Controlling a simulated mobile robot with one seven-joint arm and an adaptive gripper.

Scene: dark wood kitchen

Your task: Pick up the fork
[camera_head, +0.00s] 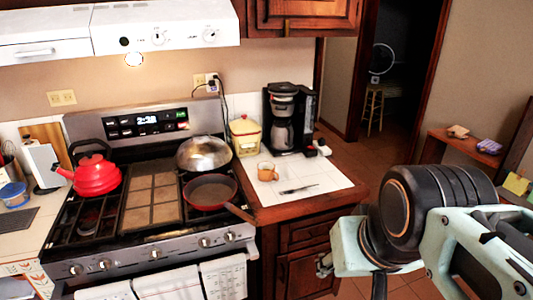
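A thin dark utensil that looks like the fork (298,189) lies flat on the white-topped counter (325,178), to the right of the stove. It is small in view and its tines cannot be made out. It lies just in front of an orange-brown mug (267,172), apart from it. My arm (420,210) fills the lower right, with a black round joint and pale green parts. It is in front of the counter's right side, well apart from the fork. My gripper's fingertips cannot be made out clearly.
A coffee maker (290,120) and a yellow-lidded container (245,135) stand behind the mug. A pan (210,191) sits on the stove, its handle reaching over the counter's left edge. A red kettle (96,176) is farther left. Counter space right of the fork is clear.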

